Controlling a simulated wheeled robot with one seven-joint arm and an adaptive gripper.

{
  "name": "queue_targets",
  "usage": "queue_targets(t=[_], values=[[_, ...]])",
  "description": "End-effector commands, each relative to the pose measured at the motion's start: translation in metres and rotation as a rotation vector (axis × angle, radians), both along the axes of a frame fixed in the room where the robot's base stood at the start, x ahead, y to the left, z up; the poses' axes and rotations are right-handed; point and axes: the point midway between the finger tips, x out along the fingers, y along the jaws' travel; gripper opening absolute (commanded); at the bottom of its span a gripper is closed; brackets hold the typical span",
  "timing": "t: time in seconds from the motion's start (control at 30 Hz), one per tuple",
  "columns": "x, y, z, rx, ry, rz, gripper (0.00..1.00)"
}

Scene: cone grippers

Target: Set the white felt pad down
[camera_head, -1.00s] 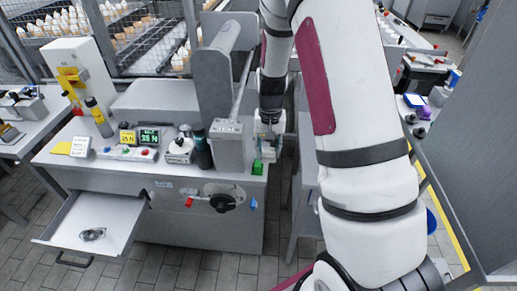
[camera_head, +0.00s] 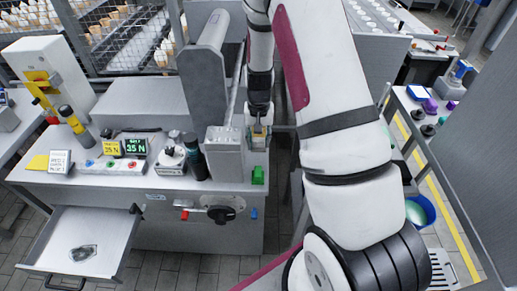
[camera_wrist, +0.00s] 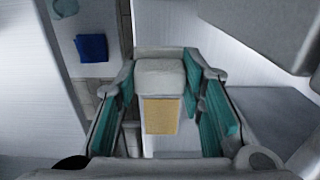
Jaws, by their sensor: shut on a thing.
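A pale block, which looks like the white felt pad (camera_wrist: 160,78), sits between my fingertips in the wrist view. A tan face (camera_wrist: 161,116) shows just below it; I cannot tell whether it is part of the pad. My gripper (camera_wrist: 161,92) has teal-lined fingers and is shut on the pad. The pad's underside is hidden, so contact below cannot be told.
A grey machine post (camera_head: 224,155) stands close left of my gripper. An open drawer (camera_head: 105,232) juts out at front left, holding a small clear item. A side table (camera_head: 430,108) with purple and dark items is at right, with a blue bucket (camera_head: 420,212) below.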

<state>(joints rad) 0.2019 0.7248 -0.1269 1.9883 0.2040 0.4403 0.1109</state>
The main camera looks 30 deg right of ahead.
Motion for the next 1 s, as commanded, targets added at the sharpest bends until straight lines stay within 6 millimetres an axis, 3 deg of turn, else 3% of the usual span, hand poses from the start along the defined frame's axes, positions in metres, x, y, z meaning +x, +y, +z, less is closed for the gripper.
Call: queue_targets(t=[0.33,0.8,0.83,0.9,1.0], values=[[-0.001,0.000,-0.041,0.000,0.001,0.000,0.12],[0.000,0.000,-0.049,-0.001,-0.001,0.000,0.12],[0.000,0.000,-0.049,-0.001,-0.001,0.000,0.43],[0.000,0.000,-0.049,-0.001,-0.001,0.000,0.56],[0.000,0.000,-0.048,-0.001,-0.001,0.000,0.56]])
